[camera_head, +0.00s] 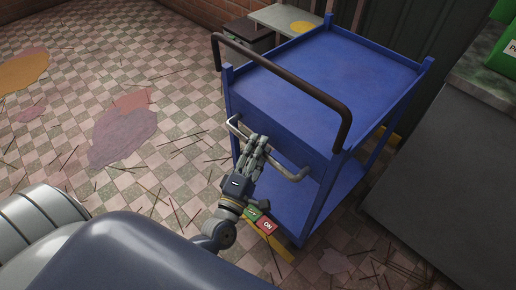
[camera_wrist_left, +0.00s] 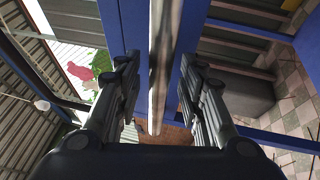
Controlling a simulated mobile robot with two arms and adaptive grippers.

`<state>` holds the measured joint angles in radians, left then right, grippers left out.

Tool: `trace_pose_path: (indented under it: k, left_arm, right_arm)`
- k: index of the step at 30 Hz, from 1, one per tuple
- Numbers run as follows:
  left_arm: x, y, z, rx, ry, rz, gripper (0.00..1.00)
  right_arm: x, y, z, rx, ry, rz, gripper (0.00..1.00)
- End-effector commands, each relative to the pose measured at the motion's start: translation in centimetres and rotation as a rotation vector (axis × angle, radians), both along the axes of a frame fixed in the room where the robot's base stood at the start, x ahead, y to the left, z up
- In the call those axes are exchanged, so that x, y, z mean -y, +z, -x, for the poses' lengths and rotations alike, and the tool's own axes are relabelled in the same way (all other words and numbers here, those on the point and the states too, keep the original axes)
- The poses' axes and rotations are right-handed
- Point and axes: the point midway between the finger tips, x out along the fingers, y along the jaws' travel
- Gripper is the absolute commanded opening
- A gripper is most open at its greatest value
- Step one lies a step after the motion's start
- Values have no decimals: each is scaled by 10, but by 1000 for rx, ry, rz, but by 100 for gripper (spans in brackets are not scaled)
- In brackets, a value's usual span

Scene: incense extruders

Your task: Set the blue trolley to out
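The blue trolley (camera_head: 325,70) stands upright on the tiled floor, with a dark curved push handle (camera_head: 290,82) on top. A pale metal bar handle (camera_head: 291,175) sticks out from its near side, below the top tray. My left gripper (camera_head: 257,148) is at this bar, and its fingers hide the bar's middle. In the left wrist view the gripper (camera_wrist_left: 158,92) is open, with the bar (camera_wrist_left: 160,60) between its fingers and gaps on both sides. My right gripper is in neither view.
A green label and a red label (camera_head: 267,225) reading ON sit on a yellow strip (camera_head: 278,247) low by the trolley. A grey cabinet (camera_head: 445,170) stands close on the right. The tiled floor (camera_head: 120,70) at the left is open, with stains and scattered sticks.

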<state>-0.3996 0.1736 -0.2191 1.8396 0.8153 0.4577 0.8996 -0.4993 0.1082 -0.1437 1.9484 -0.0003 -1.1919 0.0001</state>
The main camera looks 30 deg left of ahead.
Motion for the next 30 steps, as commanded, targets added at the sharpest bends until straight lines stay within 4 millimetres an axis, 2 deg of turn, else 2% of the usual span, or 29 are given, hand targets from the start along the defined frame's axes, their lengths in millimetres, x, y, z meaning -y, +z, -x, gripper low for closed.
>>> trace_pose_path:
  k: [4, 8, 18, 21, 25, 30]
  left_arm:
    - [0, -1, 3, 0, 0, 0, 36]
    - [1, -4, 18, -3, -1, -1, 36]
    - [4, -17, 87, -5, -1, -1, 36]
    - [5, -20, 102, -4, -2, -1, 36]
    - [6, -21, 114, -2, -1, 0, 36]
    - [6, -21, 118, 1, 0, 0, 36]
  right_arm:
    - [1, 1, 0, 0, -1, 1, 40]
    - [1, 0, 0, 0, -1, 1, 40]
    - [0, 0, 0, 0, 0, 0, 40]
    - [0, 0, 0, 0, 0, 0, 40]
    - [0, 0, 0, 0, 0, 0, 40]
    - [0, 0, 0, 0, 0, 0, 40]
